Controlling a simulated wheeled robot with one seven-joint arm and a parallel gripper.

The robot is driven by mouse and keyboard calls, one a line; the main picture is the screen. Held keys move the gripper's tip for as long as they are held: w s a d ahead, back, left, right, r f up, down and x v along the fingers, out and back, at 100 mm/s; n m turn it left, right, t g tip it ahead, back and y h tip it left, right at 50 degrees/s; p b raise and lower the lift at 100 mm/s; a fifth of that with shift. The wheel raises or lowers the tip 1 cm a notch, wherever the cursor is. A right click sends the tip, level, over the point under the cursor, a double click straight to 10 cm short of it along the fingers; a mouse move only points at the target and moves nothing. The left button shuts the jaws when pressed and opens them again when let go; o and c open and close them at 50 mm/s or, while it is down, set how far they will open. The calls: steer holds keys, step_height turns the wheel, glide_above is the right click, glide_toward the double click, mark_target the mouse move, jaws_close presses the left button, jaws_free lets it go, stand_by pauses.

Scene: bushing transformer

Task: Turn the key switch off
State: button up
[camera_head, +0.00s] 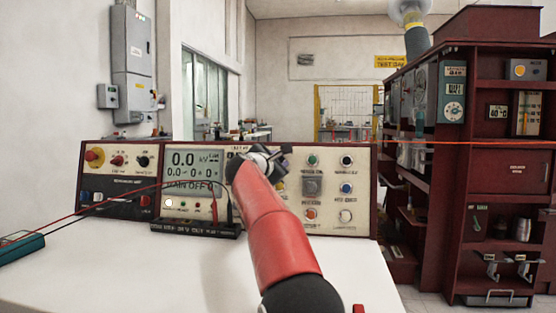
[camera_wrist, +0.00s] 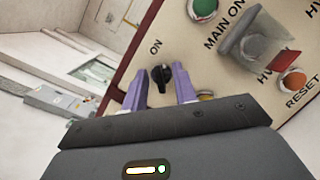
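The key switch (camera_wrist: 161,75) is a small black knob below the label "ON" on a cream panel, seen in the wrist view. Its handle looks roughly upright in that picture. My gripper (camera_wrist: 159,72) is open, with one purple finger on each side of the switch in the picture. A gap shows between the switch and each finger; I cannot tell how deep the fingers reach. In the head view my gripper (camera_head: 280,157) is at the control panel (camera_head: 329,163), and my red arm hides that part, so I cannot make out the switch there.
In the wrist view a green button (camera_wrist: 204,8), a clear cover (camera_wrist: 252,45) and an orange reset button (camera_wrist: 293,81) lie right of the switch. In the head view a display (camera_head: 193,165) and test leads (camera_head: 95,207) are left of my arm. The white tabletop (camera_head: 130,275) is mostly clear.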

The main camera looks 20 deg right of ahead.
jaws_close()
steer(key=shift+n, duration=0.3)
steer(key=n+t+y+p, duration=0.1)
steer(key=n+y+p, duration=0.1)
steer(key=n, duration=0.5)
steer(key=n+t+y+p, duration=0.1)
steer(key=n+t+y, duration=0.1)
steer(key=n, duration=0.5)
steer(key=n+t+y+p, duration=0.1)
steer(key=n+y+p, duration=0.1)
steer(key=n, duration=0.5)
steer(key=shift+s+d+n+t+y+p, duration=0.1)
steer(key=shift+n+t+y+p, duration=0.2)
steer(key=shift+n+y, duration=0.1)
steer(key=shift+n, duration=0.3)
